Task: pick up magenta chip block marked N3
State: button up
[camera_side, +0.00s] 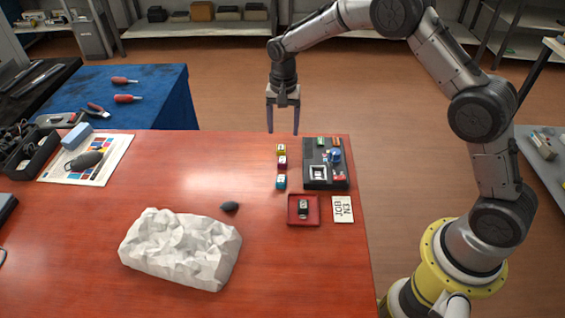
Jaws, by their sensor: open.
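The magenta chip block (282,163) stands on the red wooden table in a short column, between a yellow block (281,150) behind it and a cyan block (281,182) in front. It has a pale label on top, too small to read. My gripper (283,131) points straight down with its two fingers apart and nothing between them. In the picture its fingertips are just above the yellow block, near the table's far edge. I cannot tell their exact height.
A dark cartridge device (311,180) lies right of the blocks. A red tray (292,219) holding a black block (303,207) and a "JOB N3" card (343,209) are in front. Crumpled white paper (180,248) and a dark bulb (230,207) lie left. The table's left middle is clear.

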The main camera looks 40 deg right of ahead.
aim_at(282, 160)
notch_tip(282, 160, down, 12)
jog(key=shift+r, duration=0.1)
dwell(0.5)
jog(key=shift+w, duration=0.1)
grip_shut()
